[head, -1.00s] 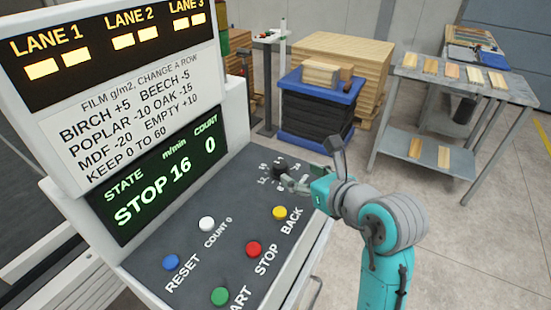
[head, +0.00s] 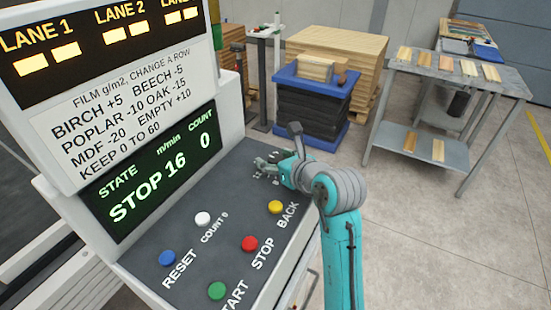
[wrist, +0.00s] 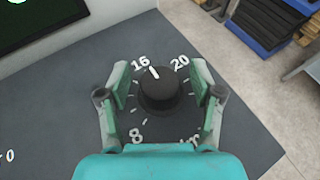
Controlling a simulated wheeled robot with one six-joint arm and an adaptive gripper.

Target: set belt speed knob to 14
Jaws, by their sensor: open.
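The belt speed knob (wrist: 160,92) is a black round dial on the dark control panel (wrist: 60,110). In the wrist view its white pointer line is aimed at or very near the 16 mark. The numbers 8 and 20 also show around it. My gripper (wrist: 160,85) is open, with one finger on each side of the knob and a gap on both sides. In the head view my gripper (head: 268,163) is over the far part of the panel and hides the knob. The green display (head: 150,180) reads STOP, 16 m/min, count 0.
Blue (head: 168,258), white (head: 203,218), green (head: 217,290), red (head: 250,243) and yellow (head: 275,207) buttons sit on the near panel. The white console wall with its display rises to the left. A lift table (head: 313,105) and a grey bench (head: 460,75) stand behind.

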